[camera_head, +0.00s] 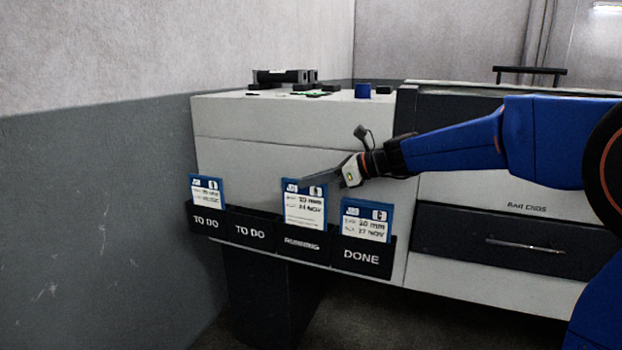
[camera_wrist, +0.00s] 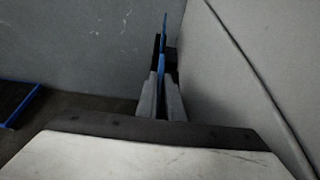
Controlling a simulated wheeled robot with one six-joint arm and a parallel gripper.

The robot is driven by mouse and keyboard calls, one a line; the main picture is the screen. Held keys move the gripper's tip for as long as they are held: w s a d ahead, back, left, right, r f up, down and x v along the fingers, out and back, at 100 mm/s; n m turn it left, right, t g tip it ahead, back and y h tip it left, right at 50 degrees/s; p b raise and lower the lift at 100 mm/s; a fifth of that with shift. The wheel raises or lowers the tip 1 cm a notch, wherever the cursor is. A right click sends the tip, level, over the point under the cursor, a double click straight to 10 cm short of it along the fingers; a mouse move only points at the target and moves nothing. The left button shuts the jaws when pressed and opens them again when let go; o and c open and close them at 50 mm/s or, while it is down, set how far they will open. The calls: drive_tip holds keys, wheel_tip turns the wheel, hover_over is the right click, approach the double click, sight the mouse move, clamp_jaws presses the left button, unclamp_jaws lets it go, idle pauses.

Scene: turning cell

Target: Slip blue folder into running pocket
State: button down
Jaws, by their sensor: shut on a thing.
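The blue folder (camera_head: 304,217) with a white label reading 20 mm and 24 NOV stands upright at the running pocket (camera_head: 303,247). Its lower edge meets the pocket's top rim; I cannot tell how deep it sits inside. My gripper (camera_head: 321,182) comes in from the right and is shut on the folder near its upper part. In the wrist view my gripper's fingers (camera_wrist: 161,98) close on a thin blue edge, the folder (camera_wrist: 162,66) seen edge-on.
Two to-do pockets (camera_head: 250,232) are on the left; the far-left one holds another blue folder (camera_head: 207,190). The done pocket (camera_head: 362,258), close on the right, holds a blue folder (camera_head: 366,220). The cabinet face (camera_wrist: 240,90) runs close beside my gripper.

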drive_tip(key=shift+f, duration=0.2)
drive_tip(key=c, duration=1.3)
unclamp_jaws()
drive_tip(key=shift+c, duration=0.2)
drive_tip(key=shift+r, duration=5)
drive_tip(key=s+d+f+n+h, duration=0.4)
drive_tip(key=s+d+f+n, duration=0.3)
drive_tip(key=s, duration=0.6)
drive_tip(key=s+d+f+n+h, duration=0.4)
drive_tip(key=s+d+f+n, duration=0.3)
drive_tip(key=s+d+f, duration=0.4)
drive_tip(key=s+d+f+n+h, duration=0.4)
drive_tip(key=s+d+f+n, duration=0.4)
drive_tip(key=s, duration=0.7)
drive_tip(key=d+f, duration=0.2)
drive_tip(key=d, duration=0.2)
drive_tip(key=shift+d+h, duration=0.3)
drive_tip(key=shift+d, duration=0.1)
